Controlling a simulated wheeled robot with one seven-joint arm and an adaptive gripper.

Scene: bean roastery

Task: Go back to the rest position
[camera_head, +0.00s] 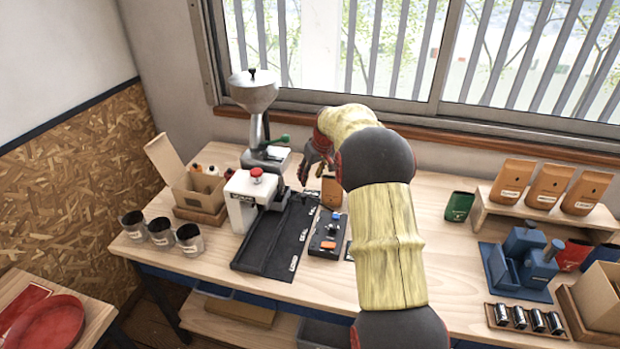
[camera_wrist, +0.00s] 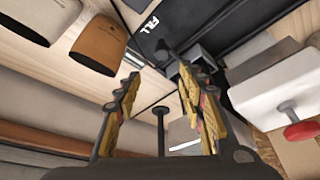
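My gripper (camera_head: 318,165) hangs above the back of the bench, to the right of the grinder (camera_head: 256,92). In the wrist view my gripper (camera_wrist: 158,78) has its two yellow-padded fingers spread apart, with nothing held between them. A brown bag (camera_head: 332,193) stands on the bench near the gripper, and a brown bag (camera_wrist: 98,46) shows left of the fingers in the wrist view. The dark mat (camera_head: 265,252) with white lettering lies in front of the grinder; a strip reading FILL (camera_wrist: 150,22) shows in the wrist view.
A white device (camera_head: 241,212) with a red knob stands left of the mat. A control panel (camera_head: 327,246) lies right of it. Three dark cups (camera_head: 161,233), an open carton (camera_head: 195,186), a bag shelf (camera_head: 535,212) and a blue fixture (camera_head: 515,262) occupy the bench. The window is behind.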

